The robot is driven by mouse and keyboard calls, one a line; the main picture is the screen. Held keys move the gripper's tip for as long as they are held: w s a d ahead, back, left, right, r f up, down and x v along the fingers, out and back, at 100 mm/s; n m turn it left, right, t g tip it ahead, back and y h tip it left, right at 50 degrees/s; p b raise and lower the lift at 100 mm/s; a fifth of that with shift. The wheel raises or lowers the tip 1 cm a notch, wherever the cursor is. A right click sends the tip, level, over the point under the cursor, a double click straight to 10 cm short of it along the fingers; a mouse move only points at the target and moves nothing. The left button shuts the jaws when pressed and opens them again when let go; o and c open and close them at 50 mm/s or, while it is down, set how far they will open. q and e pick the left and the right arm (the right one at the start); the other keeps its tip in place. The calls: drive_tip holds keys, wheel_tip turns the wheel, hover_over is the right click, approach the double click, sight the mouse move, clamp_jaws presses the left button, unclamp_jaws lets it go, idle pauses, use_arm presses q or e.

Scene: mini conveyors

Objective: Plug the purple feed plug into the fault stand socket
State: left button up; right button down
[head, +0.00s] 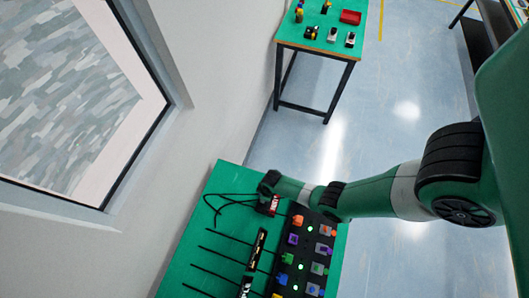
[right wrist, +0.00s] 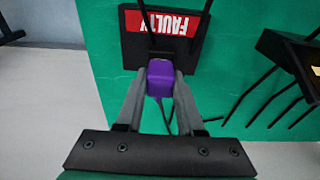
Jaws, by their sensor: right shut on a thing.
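My right gripper (right wrist: 161,85) is shut on the purple feed plug (right wrist: 160,74), with one finger on each side of it. In the head view my right gripper (head: 268,184) is beside the stand's red label (head: 273,205), and the held plug is hidden. My left gripper is not in view.
A black panel (head: 302,253) with coloured plugs and green lights stands right of the fault stand on the green table (head: 212,240). Black cables and dark blocks (head: 257,248) lie to its left. Another green table (head: 328,30) holds small parts and a red bin (head: 350,17).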

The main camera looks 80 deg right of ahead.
drive_tip(key=shift+f+b, duration=0.5)
drive_tip(key=shift+f, duration=0.1)
drive_tip(key=shift+c, duration=2.2)
unclamp_jaws()
drive_tip(key=shift+r, duration=0.1)
